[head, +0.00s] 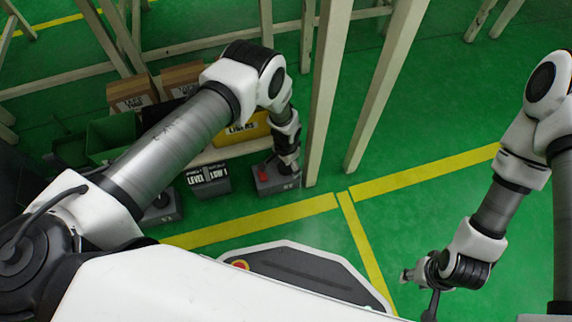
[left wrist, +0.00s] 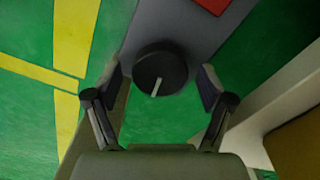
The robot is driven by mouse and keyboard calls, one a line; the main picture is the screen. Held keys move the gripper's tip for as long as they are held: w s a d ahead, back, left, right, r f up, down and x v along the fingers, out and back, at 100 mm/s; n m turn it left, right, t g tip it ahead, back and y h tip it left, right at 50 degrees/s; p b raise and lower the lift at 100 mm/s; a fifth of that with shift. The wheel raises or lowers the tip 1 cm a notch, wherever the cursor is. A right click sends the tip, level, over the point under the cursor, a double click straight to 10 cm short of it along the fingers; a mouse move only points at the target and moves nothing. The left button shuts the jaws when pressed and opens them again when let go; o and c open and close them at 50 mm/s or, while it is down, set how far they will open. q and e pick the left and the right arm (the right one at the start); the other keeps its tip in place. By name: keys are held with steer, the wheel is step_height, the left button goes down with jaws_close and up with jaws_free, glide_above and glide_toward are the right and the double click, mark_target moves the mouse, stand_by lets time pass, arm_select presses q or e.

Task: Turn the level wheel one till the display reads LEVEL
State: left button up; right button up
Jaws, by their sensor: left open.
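The level wheel (left wrist: 160,70) is a dark round knob with a white pointer line on a grey housing (left wrist: 185,25), which also shows in the head view (head: 283,184). My left gripper (left wrist: 162,80) is open, with one finger on each side of the wheel and gaps visible. In the head view my left gripper (head: 288,163) is over that housing and hides the wheel. The display (head: 208,178) seems to read LEVEL and LOW 1. My right gripper (head: 418,282) is at the lower right, away from the boxes; its opening is unclear.
A red part (left wrist: 213,4) is on the same housing. Another grey box with a dark knob (head: 163,203) stands left of the display. A yellow bin (head: 248,130), green bin (head: 110,135) and cartons (head: 130,92) are behind. A pale post (head: 325,95) stands close right of my left gripper.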

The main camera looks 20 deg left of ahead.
mark_target(286, 166)
arm_select(q)
step_height(286, 166, up, 11)
steer(key=shift+r, duration=0.2)
steer(key=shift+s, duration=0.1)
stand_by(0.4)
